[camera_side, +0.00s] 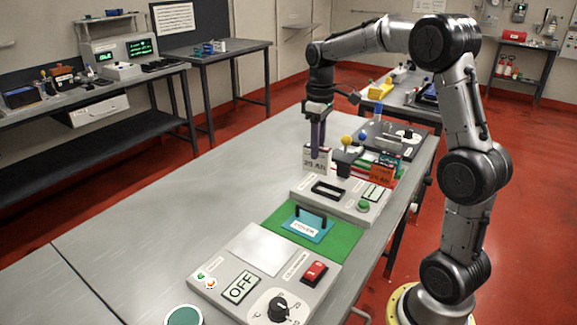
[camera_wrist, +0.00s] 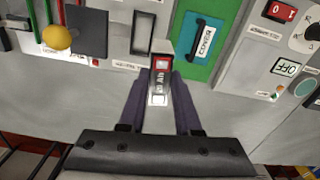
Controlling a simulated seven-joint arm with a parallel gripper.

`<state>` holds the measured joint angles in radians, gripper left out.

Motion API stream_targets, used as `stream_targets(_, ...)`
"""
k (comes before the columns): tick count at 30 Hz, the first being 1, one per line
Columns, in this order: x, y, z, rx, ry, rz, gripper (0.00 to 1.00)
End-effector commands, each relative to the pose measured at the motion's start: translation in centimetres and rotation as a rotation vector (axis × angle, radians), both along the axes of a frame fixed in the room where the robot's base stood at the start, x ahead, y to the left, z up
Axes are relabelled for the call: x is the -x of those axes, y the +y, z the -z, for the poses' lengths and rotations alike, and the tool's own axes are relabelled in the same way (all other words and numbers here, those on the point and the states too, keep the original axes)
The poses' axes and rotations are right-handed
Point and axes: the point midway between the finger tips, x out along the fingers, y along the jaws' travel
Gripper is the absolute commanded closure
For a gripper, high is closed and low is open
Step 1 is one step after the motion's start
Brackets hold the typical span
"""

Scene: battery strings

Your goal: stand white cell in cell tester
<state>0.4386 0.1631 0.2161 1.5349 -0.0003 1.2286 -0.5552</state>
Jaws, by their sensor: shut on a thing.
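My gripper (camera_side: 318,150) is shut on the white cell (camera_side: 316,163), a flat white block marked 25 Ah, and holds it upright. The cell also shows between the fingers (camera_wrist: 160,98) in the wrist view, with its narrow top (camera_wrist: 160,72) toward the camera. The cell tester appears to be the light grey box (camera_side: 345,207) with a black-rimmed slot (camera_side: 329,190), a small display and a green button. The slot (camera_wrist: 143,33) looks empty in the wrist view. The cell is behind the tester in the side view, apart from the slot.
A teal cover (camera_side: 308,226) with a black handle lies on a green mat (camera_side: 340,240). A panel with an OFF sign (camera_side: 240,287), red switch and dial stands nearer the side camera. An orange-red cell (camera_side: 382,175) and yellow-knobbed lever (camera_side: 346,141) are behind the tester. The table's left side is clear.

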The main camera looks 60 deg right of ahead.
Motion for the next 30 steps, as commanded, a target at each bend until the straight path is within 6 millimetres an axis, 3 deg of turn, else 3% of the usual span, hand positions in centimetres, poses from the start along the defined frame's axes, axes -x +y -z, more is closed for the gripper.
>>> stream_targets(3,1.1,-2.7,-0.1,0.002,-0.004,0.073,1.00)
stream_targets(7,1.8,-4.0,0.0,0.001,-0.003,0.109,1.00)
stream_targets(20,2.0,-4.2,0.1,0.001,-0.003,0.116,1.00)
stream_targets(30,2.0,-4.2,2.4,0.000,0.000,0.116,1.00)
